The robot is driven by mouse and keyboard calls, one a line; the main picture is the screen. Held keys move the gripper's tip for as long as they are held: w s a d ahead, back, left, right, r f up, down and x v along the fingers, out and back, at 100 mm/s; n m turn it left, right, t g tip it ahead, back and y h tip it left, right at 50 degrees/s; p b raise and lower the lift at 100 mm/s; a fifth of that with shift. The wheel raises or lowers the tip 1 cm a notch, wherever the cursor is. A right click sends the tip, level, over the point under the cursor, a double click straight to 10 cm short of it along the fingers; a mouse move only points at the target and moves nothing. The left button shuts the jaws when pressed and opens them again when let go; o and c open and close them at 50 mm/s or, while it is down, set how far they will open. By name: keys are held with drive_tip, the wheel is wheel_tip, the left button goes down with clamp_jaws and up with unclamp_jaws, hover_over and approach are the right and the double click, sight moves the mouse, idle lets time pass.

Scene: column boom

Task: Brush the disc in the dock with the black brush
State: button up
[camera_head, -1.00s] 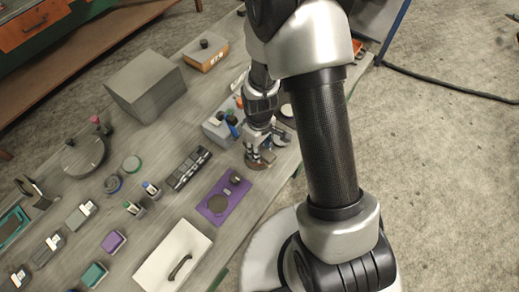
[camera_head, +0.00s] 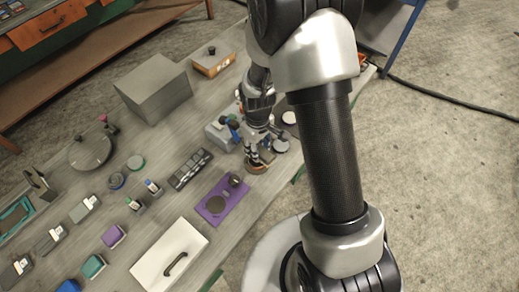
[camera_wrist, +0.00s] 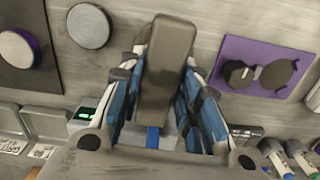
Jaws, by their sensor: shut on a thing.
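My gripper (camera_head: 258,155) is shut on a dark grey-brown block (camera_wrist: 163,70), which I take to be the black brush. In the wrist view the block lies between the blue-sided fingers and hides what is under it. The purple dock (camera_head: 211,217) lies on the bench, left of and nearer than my gripper. It also shows at the upper right of the wrist view (camera_wrist: 297,52). The dark disc (camera_wrist: 278,74) lies flat in the dock, beside a dark faceted knob (camera_wrist: 238,75). My gripper is apart from the disc.
A grey stand (camera_head: 217,134) with a blue-handled item is just left of my gripper. A black tray (camera_head: 190,169), a large grey box (camera_head: 153,88) and a white handled case (camera_head: 170,255) stand on the bench.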

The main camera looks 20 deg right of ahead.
drive_tip(key=shift+d+r+p, duration=0.1)
drive_tip(key=shift+r+p, duration=1.35)
drive_tip(key=shift+r, duration=0.9)
drive_tip(key=shift+w, duration=0.1)
